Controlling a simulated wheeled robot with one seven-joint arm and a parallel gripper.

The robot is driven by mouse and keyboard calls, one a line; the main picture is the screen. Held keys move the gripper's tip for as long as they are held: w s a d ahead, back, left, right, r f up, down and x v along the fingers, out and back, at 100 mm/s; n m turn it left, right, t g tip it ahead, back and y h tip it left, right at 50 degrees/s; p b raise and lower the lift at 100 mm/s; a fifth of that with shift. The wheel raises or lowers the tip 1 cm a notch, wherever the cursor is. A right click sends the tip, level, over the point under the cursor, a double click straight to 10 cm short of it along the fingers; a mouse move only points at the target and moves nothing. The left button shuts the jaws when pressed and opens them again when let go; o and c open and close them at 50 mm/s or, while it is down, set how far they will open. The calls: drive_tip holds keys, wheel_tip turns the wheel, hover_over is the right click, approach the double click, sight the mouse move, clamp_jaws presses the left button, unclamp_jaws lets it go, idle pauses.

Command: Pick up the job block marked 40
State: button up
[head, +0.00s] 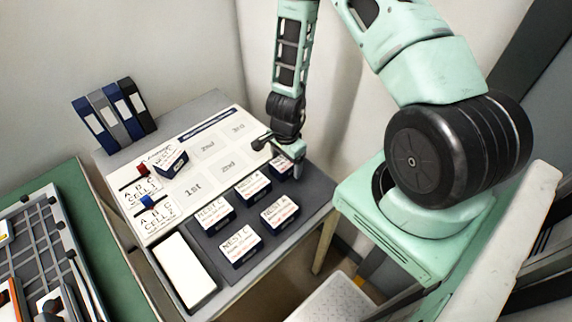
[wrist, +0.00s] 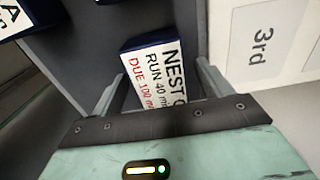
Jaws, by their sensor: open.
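A dark blue block with a white label reading NEST, RUN 40 and DUE 100 lies on the dark tray in the wrist view (wrist: 150,65). The letter after NEST is partly cut off by my gripper. In the head view this block (head: 281,170) is at the tray's far right corner, mostly hidden under my gripper (head: 277,147). My gripper is open. In the wrist view its fingers (wrist: 155,82) stand on either side of the block's near part, with nothing visibly clamped. Whether they touch its sides I cannot tell.

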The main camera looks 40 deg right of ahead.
drive_tip(key=shift+f, duration=0.15)
drive_tip(key=c, duration=1.1)
drive_tip(key=shift+c, duration=0.2)
drive_tip(key=shift+r, duration=0.2)
